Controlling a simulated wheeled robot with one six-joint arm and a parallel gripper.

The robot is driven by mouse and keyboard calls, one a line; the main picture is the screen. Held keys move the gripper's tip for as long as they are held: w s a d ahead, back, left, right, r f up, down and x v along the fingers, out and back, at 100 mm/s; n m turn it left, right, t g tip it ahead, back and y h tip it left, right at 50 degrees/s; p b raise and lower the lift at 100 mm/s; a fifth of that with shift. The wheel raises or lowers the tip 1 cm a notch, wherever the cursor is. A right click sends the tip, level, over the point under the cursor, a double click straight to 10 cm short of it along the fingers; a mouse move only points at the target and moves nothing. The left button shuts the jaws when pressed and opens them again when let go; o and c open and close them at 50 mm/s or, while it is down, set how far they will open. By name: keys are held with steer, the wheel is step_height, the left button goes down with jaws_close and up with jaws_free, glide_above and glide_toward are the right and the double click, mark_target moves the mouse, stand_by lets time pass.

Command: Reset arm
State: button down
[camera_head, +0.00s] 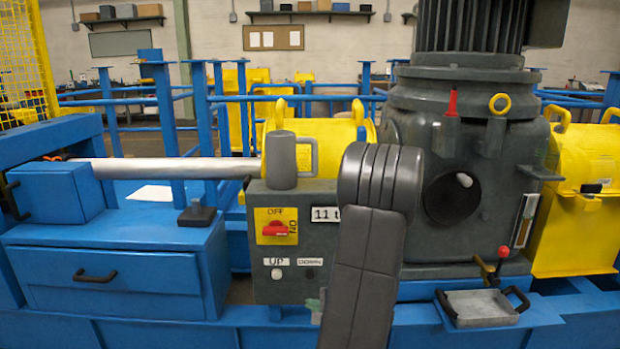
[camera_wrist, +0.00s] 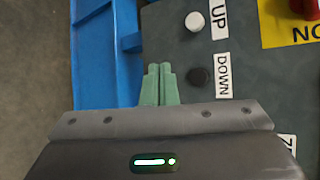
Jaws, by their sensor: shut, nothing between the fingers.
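My arm rises in the middle of the head view, in front of the grey control box (camera_head: 262,233). My gripper (camera_wrist: 159,68) shows in the wrist view with its two green fingers together and nothing between them. In the head view only a small green part of it shows low beside my arm. The wrist view shows the control box panel (camera_wrist: 215,120) right of the fingers, with a white UP button (camera_wrist: 194,22) and a black DOWN button (camera_wrist: 199,77). I cannot tell whether the fingers touch the box.
A red switch (camera_head: 275,229) sits on a yellow plate. A large grey machine housing (camera_head: 440,190) stands right of my arm. A metal tray (camera_head: 482,308) sits at the lower right. A blue drawer cabinet (camera_head: 110,275) and a long silver shaft (camera_head: 165,169) are at left.

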mark_target(310, 274)
steer(key=shift+s, duration=0.25)
steer(key=w, duration=0.5)
steer(key=shift+w+f, duration=0.25)
steer(key=shift+w, duration=0.05)
steer(key=shift+b, duration=0.65)
